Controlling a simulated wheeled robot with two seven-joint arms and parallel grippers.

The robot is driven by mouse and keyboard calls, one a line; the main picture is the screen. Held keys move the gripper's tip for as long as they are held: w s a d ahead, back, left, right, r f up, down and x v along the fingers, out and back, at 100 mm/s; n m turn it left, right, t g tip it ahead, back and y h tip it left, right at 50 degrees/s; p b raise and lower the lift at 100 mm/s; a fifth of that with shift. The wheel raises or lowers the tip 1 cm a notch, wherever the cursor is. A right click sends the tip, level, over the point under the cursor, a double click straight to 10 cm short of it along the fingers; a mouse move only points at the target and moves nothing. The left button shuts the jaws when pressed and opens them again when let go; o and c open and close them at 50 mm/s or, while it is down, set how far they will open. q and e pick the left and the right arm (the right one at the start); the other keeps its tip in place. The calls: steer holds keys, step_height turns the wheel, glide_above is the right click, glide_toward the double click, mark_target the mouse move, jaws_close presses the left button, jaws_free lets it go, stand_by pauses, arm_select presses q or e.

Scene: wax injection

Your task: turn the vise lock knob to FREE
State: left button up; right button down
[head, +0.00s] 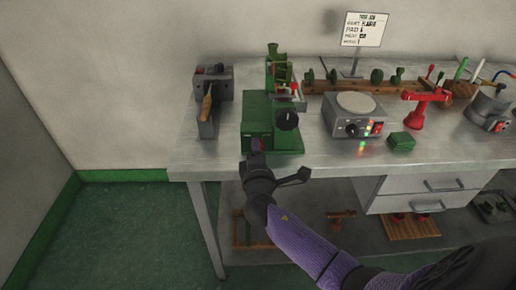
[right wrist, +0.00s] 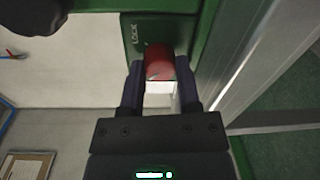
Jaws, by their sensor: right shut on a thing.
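The vise lock knob (right wrist: 160,62) is red and round, on a green plate (right wrist: 131,37) marked LOCK in the right wrist view. The word LOCK lies above and left of the knob. No FREE mark can be made out, and I cannot tell which way the knob points. My right gripper (right wrist: 160,82) is shut on the knob, one finger on each side. In the head view the right gripper (head: 257,148) is at the front of the green wax injection machine (head: 257,118), by the table's front edge. My left gripper is not in view.
On the metal table (head: 318,148) stand a grey vise-like block (head: 213,84) to the left, a hot plate unit (head: 354,115) with lit lights, a small green block (head: 401,141) and a red stand (head: 424,104) to the right. A sign (head: 364,29) stands behind. Drawers (head: 427,190) hang below.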

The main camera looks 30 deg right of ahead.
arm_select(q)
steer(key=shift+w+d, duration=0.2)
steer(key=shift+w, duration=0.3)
arm_select(e)
steer(key=shift+c, duration=1.6)
jaws_free()
arm_select(q)
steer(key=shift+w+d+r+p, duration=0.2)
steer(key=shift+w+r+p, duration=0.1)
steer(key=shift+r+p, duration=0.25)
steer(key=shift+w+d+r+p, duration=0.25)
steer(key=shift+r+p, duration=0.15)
steer(key=shift+p, duration=0.1)
arm_select(e)
steer(key=v, duration=1)
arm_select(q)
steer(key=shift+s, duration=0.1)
arm_select(e)
steer(key=shift+w, duration=0.1)
